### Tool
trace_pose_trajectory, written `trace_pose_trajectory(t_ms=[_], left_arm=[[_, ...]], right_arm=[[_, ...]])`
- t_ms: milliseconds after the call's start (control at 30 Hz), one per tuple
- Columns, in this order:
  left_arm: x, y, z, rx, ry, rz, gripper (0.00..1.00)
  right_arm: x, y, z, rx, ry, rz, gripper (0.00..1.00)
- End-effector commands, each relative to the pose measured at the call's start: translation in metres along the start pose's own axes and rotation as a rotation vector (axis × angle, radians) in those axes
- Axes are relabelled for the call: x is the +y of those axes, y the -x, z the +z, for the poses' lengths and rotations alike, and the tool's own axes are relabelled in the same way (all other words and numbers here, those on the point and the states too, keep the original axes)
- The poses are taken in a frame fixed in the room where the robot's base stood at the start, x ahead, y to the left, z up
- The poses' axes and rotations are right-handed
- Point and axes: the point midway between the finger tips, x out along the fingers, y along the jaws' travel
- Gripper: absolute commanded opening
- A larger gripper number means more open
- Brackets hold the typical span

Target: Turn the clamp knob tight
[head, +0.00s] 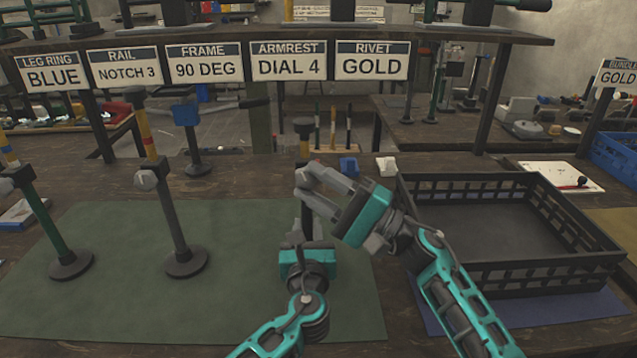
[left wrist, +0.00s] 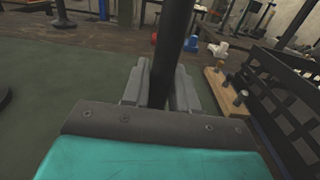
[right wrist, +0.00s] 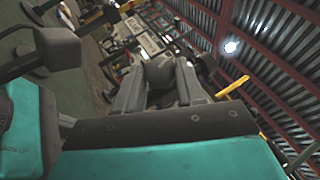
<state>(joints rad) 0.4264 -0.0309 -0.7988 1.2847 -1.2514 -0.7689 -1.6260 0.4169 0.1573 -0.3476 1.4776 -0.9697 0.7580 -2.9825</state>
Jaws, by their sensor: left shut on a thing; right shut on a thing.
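The dark post of a stand with a yellow band (head: 304,148) and black cap rises at the front right of the green mat (head: 110,240). My left gripper (head: 302,228) is shut on the lower part of this post, which also shows as a dark pole in the left wrist view (left wrist: 174,45). My right gripper (head: 306,188) reaches in from the right, higher on the same post. It is shut on the grey clamp knob (right wrist: 160,72), seen between its fingers in the right wrist view. The fingers mostly hide the knob in the head view, so its tightness cannot be told.
Two more stands, one banded (head: 171,215) and one green (head: 47,222), stand to the left on round bases. A black crate (head: 500,283) is close on the right. Small blue (head: 348,166) and white (head: 386,166) pieces lie behind. Signs hang from a shelf above.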

Motion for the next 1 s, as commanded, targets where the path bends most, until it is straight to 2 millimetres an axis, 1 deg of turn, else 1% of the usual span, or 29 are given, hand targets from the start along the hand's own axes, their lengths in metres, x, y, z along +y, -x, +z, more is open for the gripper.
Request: trace_pose_trajectory(t_ms=[100,400,967,1000], left_arm=[[-0.001,0.0003,-0.0003,0.001,-0.002,-0.003,0.0],[-0.001,0.0008,-0.0016,0.003,-0.002,-0.003,0.0],[-0.0004,0.0007,-0.0023,0.004,-0.003,-0.002,0.0],[-0.0004,0.0007,-0.0023,0.004,-0.003,-0.002,0.0]], right_arm=[[-0.0014,-0.0024,0.0019,-0.005,-0.025,-0.064,0.08],[-0.0004,-0.0022,0.002,-0.007,-0.059,-0.145,0.08],[0.0011,-0.0015,0.0022,-0.007,-0.067,-0.16,0.08],[0.0011,-0.0015,0.0023,-0.007,-0.067,-0.16,0.4]])
